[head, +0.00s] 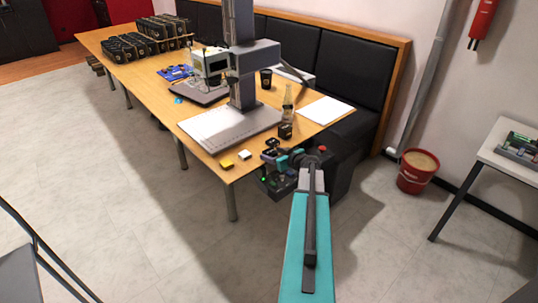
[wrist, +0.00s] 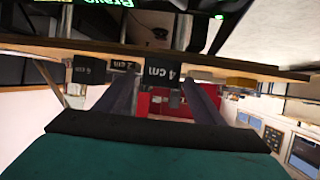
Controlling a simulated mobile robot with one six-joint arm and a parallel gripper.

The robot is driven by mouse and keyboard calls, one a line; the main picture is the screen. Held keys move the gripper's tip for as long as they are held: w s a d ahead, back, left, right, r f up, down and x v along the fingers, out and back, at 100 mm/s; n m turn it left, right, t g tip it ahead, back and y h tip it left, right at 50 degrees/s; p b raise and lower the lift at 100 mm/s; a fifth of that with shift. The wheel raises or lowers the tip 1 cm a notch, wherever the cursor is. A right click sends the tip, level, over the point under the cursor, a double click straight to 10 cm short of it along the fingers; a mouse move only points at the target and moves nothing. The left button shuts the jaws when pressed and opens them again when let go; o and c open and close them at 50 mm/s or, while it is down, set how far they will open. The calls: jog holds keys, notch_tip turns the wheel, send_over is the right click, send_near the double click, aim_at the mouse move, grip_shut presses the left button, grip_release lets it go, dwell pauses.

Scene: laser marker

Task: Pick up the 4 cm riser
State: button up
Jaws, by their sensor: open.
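The 4 cm riser (wrist: 161,75) is a dark block with white "4 cm" lettering, in the wrist view at the table's edge. That view is upside down. My gripper (wrist: 160,92) is open, with one finger on each side of the riser in the picture; I cannot tell whether the riser is within its reach. In the head view my gripper (head: 270,150) is at the table's near corner. There I cannot tell the 4 cm riser clearly from the dark fingers.
A 2 cm block (wrist: 122,66) and another dark block (wrist: 88,70) stand beside the riser. A yellow block (head: 227,164) and a white block (head: 245,155) lie near the table edge. The marker's base plate (head: 215,128) and a bottle (head: 288,103) are behind.

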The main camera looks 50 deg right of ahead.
jog(key=shift+x, duration=1.2)
jog(key=c, duration=1.3)
jog(key=shift+r, duration=0.2)
